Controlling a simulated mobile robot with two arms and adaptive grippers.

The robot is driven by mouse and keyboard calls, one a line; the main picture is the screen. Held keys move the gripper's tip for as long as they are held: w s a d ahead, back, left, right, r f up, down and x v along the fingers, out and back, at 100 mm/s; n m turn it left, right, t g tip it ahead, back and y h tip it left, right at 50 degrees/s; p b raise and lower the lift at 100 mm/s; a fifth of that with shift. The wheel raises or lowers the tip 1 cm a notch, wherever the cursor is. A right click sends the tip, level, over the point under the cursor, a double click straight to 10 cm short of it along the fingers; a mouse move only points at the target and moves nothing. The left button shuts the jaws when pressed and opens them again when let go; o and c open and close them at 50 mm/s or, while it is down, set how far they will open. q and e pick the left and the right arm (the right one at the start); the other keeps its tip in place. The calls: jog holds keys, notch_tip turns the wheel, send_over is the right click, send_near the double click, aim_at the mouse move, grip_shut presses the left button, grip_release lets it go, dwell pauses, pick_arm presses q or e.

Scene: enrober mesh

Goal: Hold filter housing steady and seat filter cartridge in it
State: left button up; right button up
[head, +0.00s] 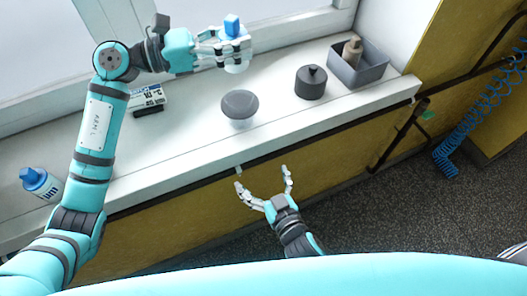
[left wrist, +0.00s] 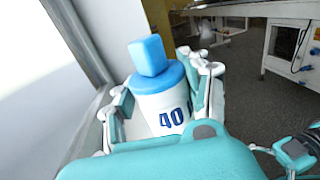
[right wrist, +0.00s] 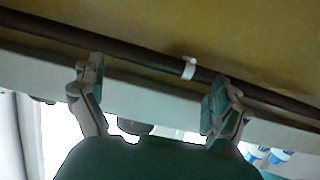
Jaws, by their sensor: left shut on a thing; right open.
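My left gripper (head: 228,48) is shut on a white cylinder with a blue cap and blue block grip, which looks like the filter cartridge (head: 232,26). It is held above the white sill near the window. In the left wrist view the cartridge (left wrist: 165,108) shows a blue "40" and sits between the fingers. The housing's inside is not clear.
A black lidded pot (head: 310,83) and a grey bin (head: 358,72) with a beige bottle stand right of the housing. A labelled box (head: 148,96) is near the window. A dark rail (right wrist: 150,58) runs under the sill.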

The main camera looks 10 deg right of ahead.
aim_at(246, 120)
notch_tip(246, 120, up, 13)
jog(key=t, duration=0.3)
jog(key=shift+m+y, duration=0.3)
jog(key=x, duration=1.2)
jog(key=shift+w+f, duration=0.1)
jog(key=shift+f, duration=0.15)
jog(key=c, duration=1.3)
pick_arm(q)
notch_tip(246, 120, down, 11)
jog(key=n+t, duration=0.1)
jog(key=shift+w+d+t, duration=0.15)
jog(key=shift+d+t, duration=0.15)
jog(key=shift+t, duration=0.1)
pick_arm(e)
jog(key=shift+o, duration=0.2)
